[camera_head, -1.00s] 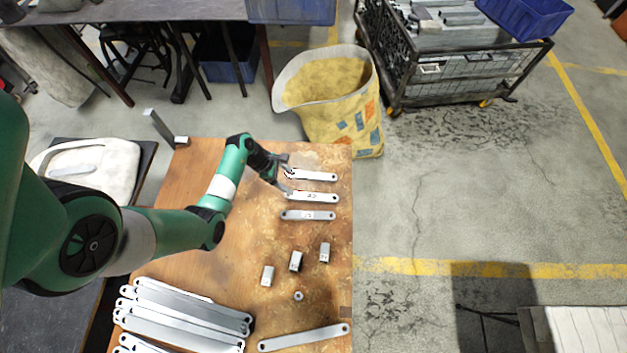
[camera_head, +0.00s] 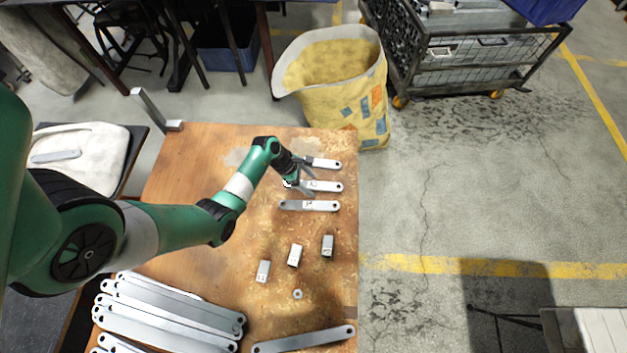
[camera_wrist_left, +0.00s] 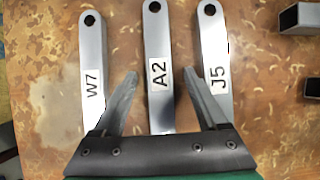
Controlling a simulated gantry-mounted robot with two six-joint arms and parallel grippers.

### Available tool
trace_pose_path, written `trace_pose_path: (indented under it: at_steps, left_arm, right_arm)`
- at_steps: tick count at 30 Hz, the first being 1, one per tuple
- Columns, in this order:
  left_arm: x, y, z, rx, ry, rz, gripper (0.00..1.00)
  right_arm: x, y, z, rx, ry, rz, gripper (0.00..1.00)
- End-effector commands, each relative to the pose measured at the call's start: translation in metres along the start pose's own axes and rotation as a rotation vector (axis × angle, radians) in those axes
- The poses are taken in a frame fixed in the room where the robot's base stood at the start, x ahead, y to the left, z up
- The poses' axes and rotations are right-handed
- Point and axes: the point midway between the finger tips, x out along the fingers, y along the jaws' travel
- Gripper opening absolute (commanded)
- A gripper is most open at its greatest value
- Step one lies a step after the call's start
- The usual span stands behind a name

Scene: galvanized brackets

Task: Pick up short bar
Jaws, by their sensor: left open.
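Three short flat metal bars lie side by side on the wooden table: the W7 bar (camera_head: 325,163), the A2 bar (camera_head: 328,186) and the J5 bar (camera_head: 318,206). In the left wrist view the W7 bar (camera_wrist_left: 94,60) is left, the A2 bar (camera_wrist_left: 157,45) is in the middle and the J5 bar (camera_wrist_left: 213,50) is right. My left gripper (camera_head: 309,182) is open over the near ends of the bars. In the wrist view its fingers (camera_wrist_left: 160,76) show on either side of the A2 bar, with nothing held. The fingers' height above the table is unclear.
Several short square tubes (camera_head: 295,255) and a small nut (camera_head: 297,294) lie nearer on the table (camera_head: 200,150). Long bars (camera_head: 170,310) are stacked at the near left, and one long bar (camera_head: 303,339) lies at the front. A yellow bag (camera_head: 340,115) stands beyond the far edge.

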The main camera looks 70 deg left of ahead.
Motion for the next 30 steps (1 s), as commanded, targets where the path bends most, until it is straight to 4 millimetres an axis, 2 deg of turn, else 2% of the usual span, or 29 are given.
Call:
trace_pose_path:
  at_steps: [2,3,15,30]
  left_arm:
    - [-0.0017,0.0002,0.0007,0.000,0.000,0.000,0.75]
    - [-0.0018,0.0002,0.0007,0.000,0.000,0.000,0.72]
    - [-0.0018,0.0001,0.0004,-0.001,0.000,0.000,0.00]
    - [-0.0068,0.0004,0.0034,0.000,-0.001,0.001,0.00]
  right_arm:
    - [0.0013,0.0000,-0.0015,0.000,0.001,0.000,1.00]
    - [0.0014,0.0000,-0.0016,0.000,0.001,0.000,1.00]
    - [0.0014,0.0000,-0.0016,0.000,0.001,0.000,1.00]
    - [0.0046,0.0000,-0.0045,0.000,0.001,0.000,1.00]
